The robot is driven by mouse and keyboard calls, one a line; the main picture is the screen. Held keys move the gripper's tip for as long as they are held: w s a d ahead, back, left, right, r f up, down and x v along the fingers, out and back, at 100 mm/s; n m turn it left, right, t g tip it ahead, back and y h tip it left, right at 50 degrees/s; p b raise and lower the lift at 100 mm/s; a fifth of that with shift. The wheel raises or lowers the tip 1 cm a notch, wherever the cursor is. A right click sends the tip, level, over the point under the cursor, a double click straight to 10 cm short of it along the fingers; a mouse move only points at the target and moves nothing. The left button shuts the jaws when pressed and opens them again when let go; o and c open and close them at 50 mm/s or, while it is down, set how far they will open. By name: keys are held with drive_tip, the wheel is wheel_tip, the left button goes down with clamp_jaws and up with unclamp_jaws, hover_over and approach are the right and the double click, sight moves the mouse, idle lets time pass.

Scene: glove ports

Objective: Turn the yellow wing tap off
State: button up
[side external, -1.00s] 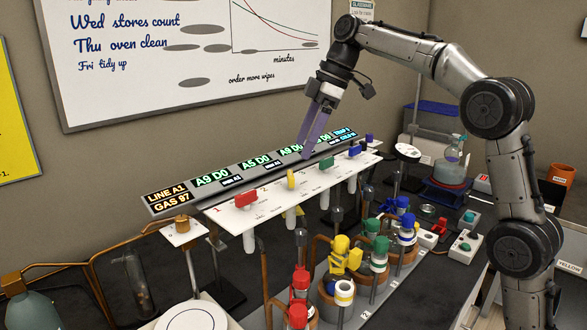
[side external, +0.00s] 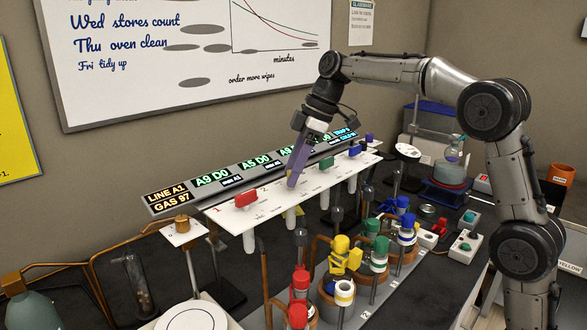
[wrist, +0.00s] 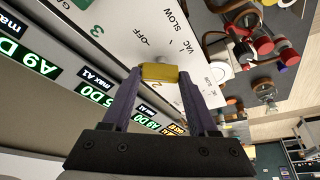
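The yellow wing tap (wrist: 160,73) is on the white panel (wrist: 120,28), beside the number 2. In the wrist view it lies crosswise between the two purple fingertips of my gripper (wrist: 160,78), with a pale round piece just beyond it. The fingers stand apart, one at each end of the wing; whether they touch it I cannot tell. "OFF", "SLOW" and "VAC" are printed on the panel near it. In the side view my gripper (side external: 293,182) points down at the panel and hides most or all of the yellow tap.
A red tap (side external: 246,199) is left of my gripper on the same panel; a green tap (side external: 327,165) and a blue tap (side external: 355,150) are to the right. A lit display strip (side external: 225,175) runs behind. Coloured bottles (side external: 345,257) stand in front, below.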

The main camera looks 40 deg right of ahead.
drive_tip(key=c, duration=0.8)
drive_tip(key=shift+m, duration=0.4)
drive_tip(key=m, duration=0.2)
drive_tip(key=m+t+h, duration=0.1)
drive_tip(key=m, duration=0.1)
drive_tip(key=shift+s+a+m+h, duration=0.15)
drive_tip(key=shift+m+h, duration=0.15)
drive_tip(key=shift+m+t+h, duration=0.3)
drive_tip(key=shift+m+h, duration=0.6)
drive_tip(key=shift+m, duration=1.3)
drive_tip(key=o, duration=1.4)
drive_tip(key=shift+c, duration=0.2)
